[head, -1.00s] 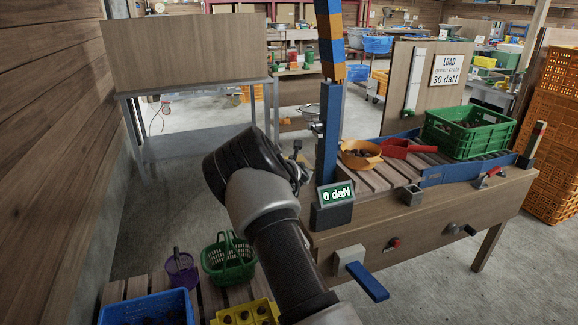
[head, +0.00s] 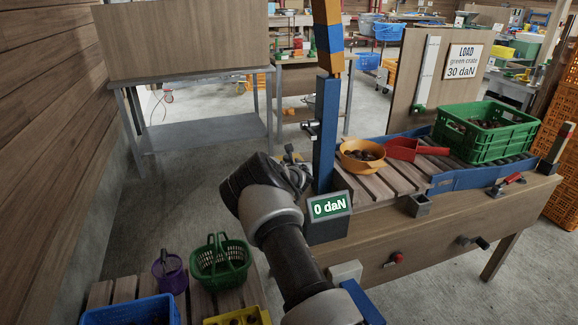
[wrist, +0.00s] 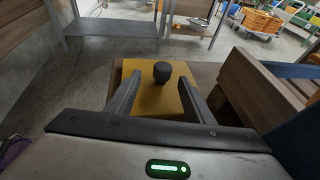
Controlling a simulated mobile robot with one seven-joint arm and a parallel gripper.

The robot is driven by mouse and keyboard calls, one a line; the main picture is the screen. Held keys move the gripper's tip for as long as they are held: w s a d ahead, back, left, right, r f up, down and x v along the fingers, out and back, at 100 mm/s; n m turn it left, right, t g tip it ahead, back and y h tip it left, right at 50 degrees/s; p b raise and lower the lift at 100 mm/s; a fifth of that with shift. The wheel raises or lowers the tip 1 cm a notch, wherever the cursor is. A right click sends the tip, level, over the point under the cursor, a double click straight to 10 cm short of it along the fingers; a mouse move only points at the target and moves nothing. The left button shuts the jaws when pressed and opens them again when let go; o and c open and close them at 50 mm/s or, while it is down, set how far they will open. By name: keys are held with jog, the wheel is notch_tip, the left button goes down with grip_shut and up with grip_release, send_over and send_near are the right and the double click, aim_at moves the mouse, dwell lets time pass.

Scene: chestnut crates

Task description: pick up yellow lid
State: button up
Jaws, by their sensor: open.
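The yellow lid (wrist: 151,97) shows in the wrist view as a flat yellow square with a dark round knob (wrist: 162,71) on top. It lies on a wooden surface. My gripper (wrist: 160,82) is open, with one finger on each side of the knob in the picture. I cannot tell how far the fingers are above the lid, and they are not shut on it. In the head view my gripper (head: 293,156) shows only partly past my wrist, and the lid is hidden there.
A wooden bench to the right carries a green crate (head: 490,143), an orange bowl (head: 349,146) with chestnuts, a red scoop (head: 401,149) and a display (head: 330,206) reading 0 daN. A blue post (head: 325,135) stands close beside my arm. A green basket (head: 219,266) and blue crate (head: 100,316) stand at lower left.

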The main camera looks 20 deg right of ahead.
aim_at(288, 160)
jog(key=x, duration=0.3)
jog(key=b+x, duration=0.1)
jog(key=shift+w+d, duration=0.15)
jog(key=shift+d, duration=0.15)
jog(key=shift+w+d+f, duration=0.1)
jog(key=shift+w, duration=0.55)
jog(key=c, duration=1.2)
